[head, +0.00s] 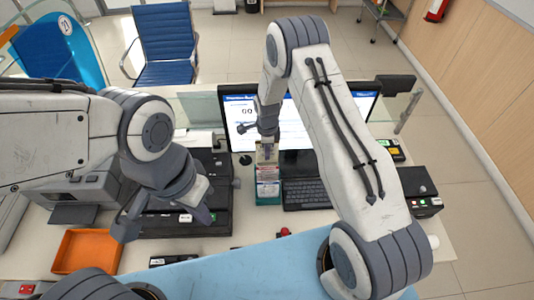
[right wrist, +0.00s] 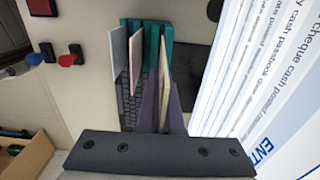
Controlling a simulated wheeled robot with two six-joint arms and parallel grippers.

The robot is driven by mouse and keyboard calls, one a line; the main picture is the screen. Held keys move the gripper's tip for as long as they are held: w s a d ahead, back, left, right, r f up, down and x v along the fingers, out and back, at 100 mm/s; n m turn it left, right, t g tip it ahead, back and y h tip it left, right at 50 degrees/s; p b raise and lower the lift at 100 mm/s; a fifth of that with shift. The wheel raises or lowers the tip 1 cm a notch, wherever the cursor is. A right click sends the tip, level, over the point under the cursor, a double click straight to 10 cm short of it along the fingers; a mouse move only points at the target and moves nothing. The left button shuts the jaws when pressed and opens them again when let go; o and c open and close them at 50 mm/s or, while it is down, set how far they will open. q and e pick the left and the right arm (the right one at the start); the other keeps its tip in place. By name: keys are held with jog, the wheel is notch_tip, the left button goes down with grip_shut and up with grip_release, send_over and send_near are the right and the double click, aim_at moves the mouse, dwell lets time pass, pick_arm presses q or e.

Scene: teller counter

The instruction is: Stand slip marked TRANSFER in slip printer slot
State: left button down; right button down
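A teal rack (head: 268,192) stands left of the keyboard and holds upright slips. In the right wrist view the rack (right wrist: 152,32) shows a grey slip (right wrist: 118,62), a pink slip (right wrist: 136,60) and a cream slip (right wrist: 163,72). No marking on them can be read. My right gripper (head: 267,150) is over the rack, its purple fingers (right wrist: 163,105) close together on both sides of the cream slip, which still stands at the rack. My left gripper (head: 165,222) is open and empty above the black box at left. I cannot tell which device is the slip printer.
A monitor (head: 240,112) and keyboard (head: 306,194) stand behind and right of the rack. A grey machine (head: 97,186) and an orange tray (head: 85,251) are at left. A black device (head: 420,190) stands at right. A red knob (right wrist: 67,60) lies left of the rack.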

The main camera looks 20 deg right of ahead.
jog(key=shift+r+p, duration=1.65)
jog(key=shift+r, duration=1.2)
